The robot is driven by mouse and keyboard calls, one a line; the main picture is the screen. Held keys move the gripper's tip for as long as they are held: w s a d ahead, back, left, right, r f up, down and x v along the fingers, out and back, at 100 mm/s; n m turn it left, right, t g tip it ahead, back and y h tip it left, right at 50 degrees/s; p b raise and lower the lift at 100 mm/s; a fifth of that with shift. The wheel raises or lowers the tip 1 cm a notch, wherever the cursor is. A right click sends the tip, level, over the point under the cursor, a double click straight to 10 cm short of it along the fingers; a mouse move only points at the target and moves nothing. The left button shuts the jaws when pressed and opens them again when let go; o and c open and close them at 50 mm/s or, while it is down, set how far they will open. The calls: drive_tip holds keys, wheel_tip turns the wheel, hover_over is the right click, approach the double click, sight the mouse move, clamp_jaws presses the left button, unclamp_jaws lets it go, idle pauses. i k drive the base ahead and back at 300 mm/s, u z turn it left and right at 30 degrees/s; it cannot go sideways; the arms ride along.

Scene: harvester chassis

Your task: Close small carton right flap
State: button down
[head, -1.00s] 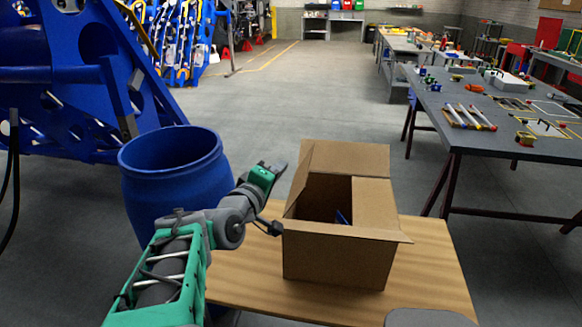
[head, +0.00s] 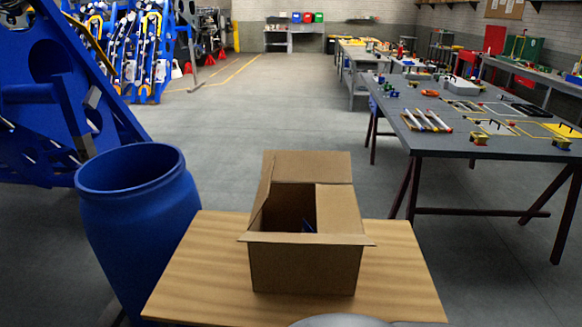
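A small brown carton (head: 304,268) stands on a wooden table in the head view. Its back flap (head: 310,167) stands up, and its left flap (head: 264,192) is raised along the left side. Its right flap (head: 338,209) lies folded inward over the right part of the opening. The near flap (head: 300,239) sticks out toward me from the front edge. A small dark blue item (head: 308,226) shows partly inside; the rest of the inside is dark. My gripper is out of the view, so its place relative to the carton does not show.
A blue barrel (head: 140,225) stands close to the left of the wooden table (head: 205,275). A grey workbench (head: 450,140) with tools is at the right. The tabletop around the carton is bare. Open floor lies behind it.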

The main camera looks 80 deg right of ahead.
sight(262, 195)
drive_tip(key=z, duration=0.25)
drive_tip(key=k, duration=0.4)
drive_tip(key=z, duration=0.8)
